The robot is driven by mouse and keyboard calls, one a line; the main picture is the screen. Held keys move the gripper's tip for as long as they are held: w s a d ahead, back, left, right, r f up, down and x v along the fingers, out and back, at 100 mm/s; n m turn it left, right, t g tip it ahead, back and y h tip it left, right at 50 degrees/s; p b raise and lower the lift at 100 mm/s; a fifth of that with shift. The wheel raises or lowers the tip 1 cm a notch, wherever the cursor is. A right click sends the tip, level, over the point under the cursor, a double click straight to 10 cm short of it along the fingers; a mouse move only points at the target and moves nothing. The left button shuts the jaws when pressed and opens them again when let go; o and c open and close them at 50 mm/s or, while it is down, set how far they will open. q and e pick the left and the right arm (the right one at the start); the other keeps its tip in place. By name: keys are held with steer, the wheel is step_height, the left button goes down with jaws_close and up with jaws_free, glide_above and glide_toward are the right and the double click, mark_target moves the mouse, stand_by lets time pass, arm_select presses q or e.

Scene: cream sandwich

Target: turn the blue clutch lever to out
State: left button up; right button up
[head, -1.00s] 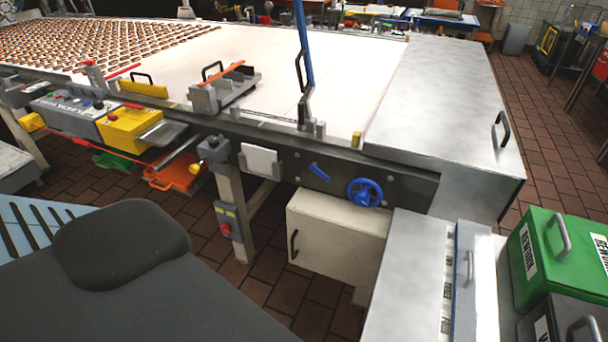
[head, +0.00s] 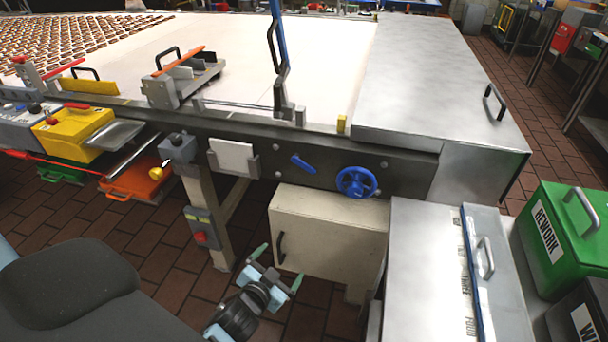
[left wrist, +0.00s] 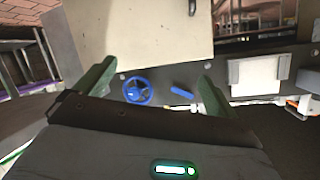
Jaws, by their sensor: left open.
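The blue clutch lever (head: 303,163) sits on the dark side rail of the conveyor, just left of the blue handwheel (head: 357,182). It slants down to the right in the head view. My left gripper (head: 276,266) is low in front of the cream cabinet, below the lever and apart from it. Its green fingers are spread and empty. In the left wrist view the lever (left wrist: 182,91) and the handwheel (left wrist: 137,90) appear upside down between the two fingers, at some distance. My right gripper is not in view.
The cream cabinet (head: 326,236) hangs under the rail, near my left gripper. A white card in a holder (head: 232,157) and a grey switch box (head: 179,148) are left of the lever. A metal counter (head: 425,265) stands at the right.

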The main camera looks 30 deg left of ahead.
arm_select(q)
steer(key=w+a+r+t+y+b, duration=0.25)
steer(key=w+r, duration=0.35)
steer(key=w, duration=0.5)
steer(key=t, duration=0.1)
glide_toward(303, 166)
steer(key=b+x, duration=0.1)
steer(key=x, duration=0.6)
steer(key=shift+f, duration=0.1)
steer(key=shift+w+b, duration=0.3)
steer(key=shift+w, duration=0.25)
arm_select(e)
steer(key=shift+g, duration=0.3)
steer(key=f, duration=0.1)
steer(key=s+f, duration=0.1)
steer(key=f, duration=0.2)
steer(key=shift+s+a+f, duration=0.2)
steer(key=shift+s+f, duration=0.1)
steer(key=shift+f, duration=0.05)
arm_select(q)
steer(key=c, duration=1.4)
steer(key=shift+o, duration=0.2)
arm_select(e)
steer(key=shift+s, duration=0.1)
